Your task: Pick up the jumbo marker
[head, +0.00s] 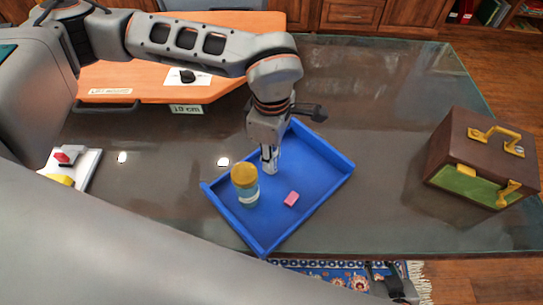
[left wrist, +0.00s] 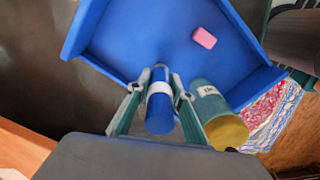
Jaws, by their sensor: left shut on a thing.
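The jumbo marker (left wrist: 159,103) is a blue cylinder with a white band, seen in the left wrist view. My left gripper (left wrist: 160,92) is shut on it, with one finger on each side of the band. In the head view my left gripper (head: 269,160) points down inside the blue tray (head: 313,193), close to its far side. The marker is mostly hidden by the gripper there. My right gripper is not in view.
A teal jar with a yellow lid (head: 244,174) stands in the tray close beside the gripper. A pink eraser (head: 291,199) lies in the tray. A brown case (head: 475,160) stands at the right. The glass tabletop (head: 385,120) is clear between them.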

